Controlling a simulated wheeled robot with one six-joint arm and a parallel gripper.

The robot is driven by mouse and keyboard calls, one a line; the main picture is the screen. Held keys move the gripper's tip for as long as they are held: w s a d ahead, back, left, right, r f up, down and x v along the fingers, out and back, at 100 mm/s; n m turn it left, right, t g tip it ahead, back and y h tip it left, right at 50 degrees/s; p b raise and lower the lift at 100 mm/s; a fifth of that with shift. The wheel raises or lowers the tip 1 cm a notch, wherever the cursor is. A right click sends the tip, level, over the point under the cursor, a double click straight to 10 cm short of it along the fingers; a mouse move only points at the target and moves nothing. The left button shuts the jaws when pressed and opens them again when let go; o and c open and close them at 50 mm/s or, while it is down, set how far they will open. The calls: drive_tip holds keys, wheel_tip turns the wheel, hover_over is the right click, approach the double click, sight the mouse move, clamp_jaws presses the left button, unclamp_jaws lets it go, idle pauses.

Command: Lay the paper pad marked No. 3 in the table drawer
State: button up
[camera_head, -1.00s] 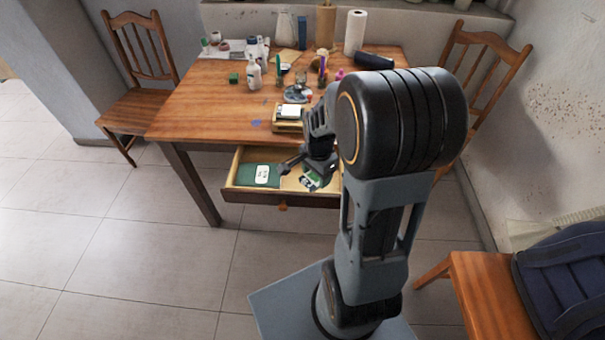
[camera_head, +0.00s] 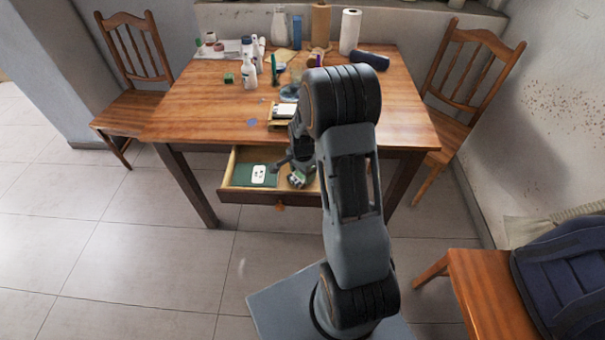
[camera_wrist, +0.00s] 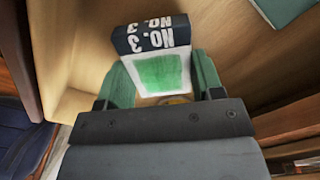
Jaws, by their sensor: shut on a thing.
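The pad marked No. 3 (camera_wrist: 158,72) has a green and white face and a dark edge with white lettering. In the wrist view it sits between the two green fingers of my gripper (camera_wrist: 160,80), which is shut on it. In the head view the pad (camera_head: 298,180) shows small at my gripper (camera_head: 292,172), inside the outline of the open drawer (camera_head: 245,197). The wooden drawer wall and floor (camera_wrist: 85,50) surround it in the wrist view. I cannot tell if the pad touches the floor.
A dark green book (camera_head: 250,177) with a white label lies in the left of the drawer; its corner shows in the wrist view (camera_wrist: 284,8). The table (camera_head: 200,110) above holds bottles, rolls and a small stack (camera_head: 283,112). Chairs stand at both sides.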

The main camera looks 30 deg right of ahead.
drive_tip(key=shift+f, duration=0.25)
drive_tip(key=shift+f, duration=0.1)
drive_tip(key=shift+f, duration=0.1)
drive_tip(key=o, duration=0.9)
wheel_tip(320, 180, up, 12)
drive_tip(key=f+p, duration=0.1)
drive_tip(key=s+a+r+n+t, duration=0.1)
drive_tip(key=s+a+r+n, duration=0.2)
drive_tip(key=s+n, duration=0.2)
drive_tip(key=s+a+r+n+t, duration=0.1)
drive_tip(key=s+a+r+n, duration=0.2)
drive_tip(key=s+r+n, duration=0.1)
drive_tip(key=s+a+r+n+t, duration=0.1)
drive_tip(key=s+a+r+n, duration=0.3)
drive_tip(key=s, duration=0.3)
drive_tip(key=shift+r+n, duration=0.1)
drive_tip(key=shift+n, duration=0.8)
drive_tip(key=shift+r, duration=0.1)
